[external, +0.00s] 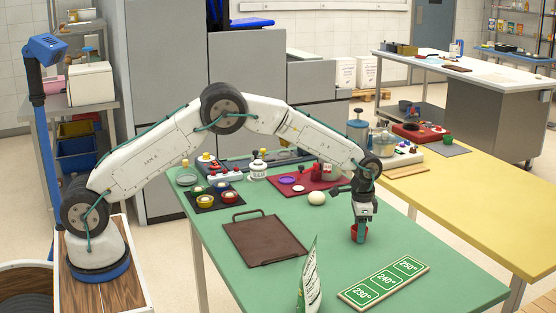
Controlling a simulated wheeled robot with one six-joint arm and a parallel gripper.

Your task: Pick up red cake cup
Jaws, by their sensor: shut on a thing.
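The red cake cup (354,230) is a small red cup at the tip of my gripper (360,236), over the right part of the green table (330,250). My gripper points down and is shut on the cup. The fingers hide part of the cup. I cannot tell whether the cup touches the table or is just above it.
A brown board (264,240) lies left of my gripper. A green sign with temperatures (384,283) and a standing green-and-white packet (308,282) are at the front. A pale round ball (317,198), a red mat (290,188) and a dark tray (204,205) with small cups are behind.

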